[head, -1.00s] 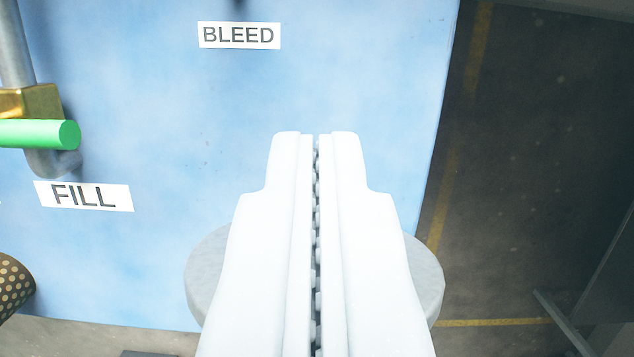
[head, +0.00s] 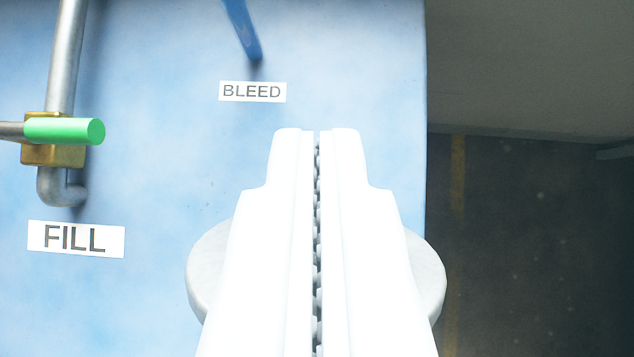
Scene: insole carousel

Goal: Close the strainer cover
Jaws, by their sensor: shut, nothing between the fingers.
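My gripper (head: 317,135) is white, with its two fingers pressed together and nothing between them. It points up the picture in front of a blue panel (head: 170,200). No strainer cover can be made out in the current view. A pale round disc shape shows on both sides behind the fingers, and I take it to be part of my own wrist.
A grey pipe (head: 66,60) with a brass valve body (head: 55,155) and a green handle (head: 62,131) stands at the left, above a FILL label (head: 76,239). A blue rod (head: 243,30) is above the BLEED label (head: 252,91). Dark floor (head: 520,230) lies right of the panel.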

